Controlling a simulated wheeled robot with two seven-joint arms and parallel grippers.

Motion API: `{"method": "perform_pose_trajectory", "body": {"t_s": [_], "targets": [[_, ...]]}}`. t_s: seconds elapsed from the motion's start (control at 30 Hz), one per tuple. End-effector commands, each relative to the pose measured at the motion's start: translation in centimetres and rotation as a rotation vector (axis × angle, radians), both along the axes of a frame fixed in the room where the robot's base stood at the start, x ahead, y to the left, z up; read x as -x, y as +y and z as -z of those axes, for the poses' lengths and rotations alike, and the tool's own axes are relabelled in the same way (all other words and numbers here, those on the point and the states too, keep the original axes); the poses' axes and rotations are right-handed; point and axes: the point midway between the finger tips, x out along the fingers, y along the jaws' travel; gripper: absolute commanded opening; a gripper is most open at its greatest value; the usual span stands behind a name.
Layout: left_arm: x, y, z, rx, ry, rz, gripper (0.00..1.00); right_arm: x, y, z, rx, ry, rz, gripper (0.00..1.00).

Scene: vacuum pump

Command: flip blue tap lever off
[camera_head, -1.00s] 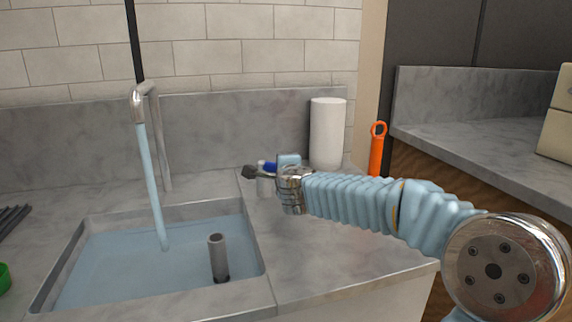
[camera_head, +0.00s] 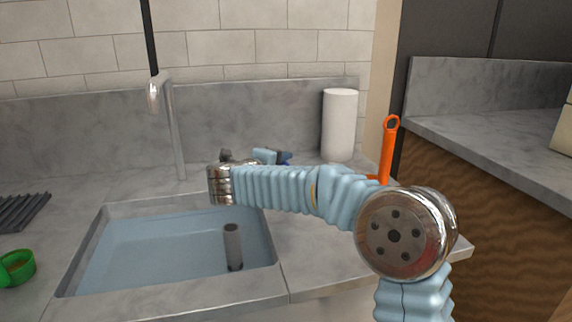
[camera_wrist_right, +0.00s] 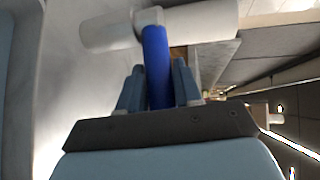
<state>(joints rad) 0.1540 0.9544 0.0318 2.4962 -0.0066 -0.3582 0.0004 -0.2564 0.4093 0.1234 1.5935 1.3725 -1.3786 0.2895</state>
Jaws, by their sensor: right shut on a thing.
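The blue tap lever (camera_wrist_right: 156,45) runs between the two fingers of my right gripper (camera_wrist_right: 158,70) in the right wrist view. The gripper is shut on it. The lever's far end meets a whitish hub (camera_wrist_right: 148,17) at the top. In the head view my right gripper (camera_head: 282,157) is behind my bent arm, at the back of the counter right of the sink. Only a small blue bit shows there; my arm hides the tap base. The grey spout (camera_head: 170,120) stands behind the sink (camera_head: 85,240), with no water stream visible. My left gripper is not in view.
A white roll (camera_head: 339,125) and an orange-handled thing (camera_head: 388,150) stand right of the gripper. A grey upright tube (camera_head: 233,247) stands in the water. A green object (camera_head: 17,268) and a dark rack (camera_head: 20,210) lie at the left. The front right counter is clear.

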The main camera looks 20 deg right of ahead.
Motion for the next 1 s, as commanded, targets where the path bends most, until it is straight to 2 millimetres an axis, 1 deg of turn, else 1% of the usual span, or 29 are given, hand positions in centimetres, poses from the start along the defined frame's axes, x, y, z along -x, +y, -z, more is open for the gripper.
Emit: {"method": "perform_pose_trajectory", "body": {"t_s": [0.53, 0.57, 0.6, 0.67, 1.0], "targets": [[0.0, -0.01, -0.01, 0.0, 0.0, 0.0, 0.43, 0.0, 0.18, -0.07, 0.001, 0.0, 0.023, 0.0], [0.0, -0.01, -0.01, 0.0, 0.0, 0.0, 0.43, 0.0, 0.18, -0.06, 0.001, 0.0, 0.023, 0.38], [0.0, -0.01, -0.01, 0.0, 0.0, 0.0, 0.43, 0.0, 0.18, -0.06, 0.001, 0.0, 0.023, 0.44], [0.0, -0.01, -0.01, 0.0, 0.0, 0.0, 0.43, 0.0, 0.18, -0.05, 0.001, 0.0, 0.023, 0.54], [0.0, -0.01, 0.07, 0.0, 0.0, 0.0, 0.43, 0.18, 0.44, -0.07, 0.001, 0.0, 0.023, 0.54]]}}
